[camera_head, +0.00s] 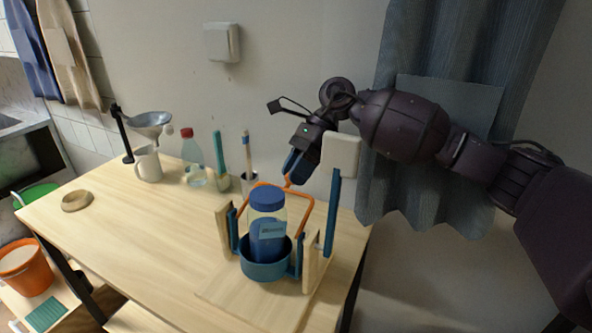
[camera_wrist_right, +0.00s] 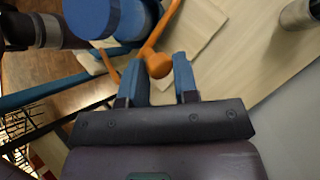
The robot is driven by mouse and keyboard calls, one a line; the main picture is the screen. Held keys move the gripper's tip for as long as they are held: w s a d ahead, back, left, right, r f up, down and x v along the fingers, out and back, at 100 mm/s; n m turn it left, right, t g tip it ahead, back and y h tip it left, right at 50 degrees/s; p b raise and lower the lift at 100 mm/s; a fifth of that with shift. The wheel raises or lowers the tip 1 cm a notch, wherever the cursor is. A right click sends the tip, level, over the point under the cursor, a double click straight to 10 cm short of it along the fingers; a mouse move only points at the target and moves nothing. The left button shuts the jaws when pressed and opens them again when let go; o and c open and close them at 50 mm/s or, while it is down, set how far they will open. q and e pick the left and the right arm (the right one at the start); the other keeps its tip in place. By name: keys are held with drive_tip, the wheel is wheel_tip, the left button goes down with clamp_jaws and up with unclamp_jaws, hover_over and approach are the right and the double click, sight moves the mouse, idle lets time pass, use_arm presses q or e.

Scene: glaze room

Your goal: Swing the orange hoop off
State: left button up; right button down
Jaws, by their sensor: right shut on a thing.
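The orange hoop (camera_head: 312,204) is a thin bent bar that stands behind and beside a jar with a blue lid (camera_head: 267,198). The jar sits in a blue round cup (camera_head: 265,271) between wooden uprights. My right gripper (camera_head: 291,180) reaches in from the right behind the jar. In the right wrist view its two blue fingers (camera_wrist_right: 163,80) are on either side of the hoop's round orange knob (camera_wrist_right: 158,65). The hoop's bar (camera_wrist_right: 160,30) runs up from the knob beside the jar's blue lid (camera_wrist_right: 92,15). The hoop's lower ends are partly hidden. My left gripper is not in view.
Behind stand a cup with brushes (camera_head: 249,184), a bottle with a red cap (camera_head: 193,165), and a white mug (camera_head: 148,164) under a funnel (camera_head: 150,121). A tan ring (camera_head: 76,201) lies at left. The table's (camera_head: 150,235) left middle is clear. A curtain (camera_head: 420,190) hangs at right.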

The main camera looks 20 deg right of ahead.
drive_tip(key=shift+f, duration=0.1)
drive_tip(key=c, duration=0.9)
unclamp_jaws()
drive_tip(key=shift+w, duration=0.1)
wheel_tip(320, 180, up, 20)
drive_tip(key=p, duration=0.1)
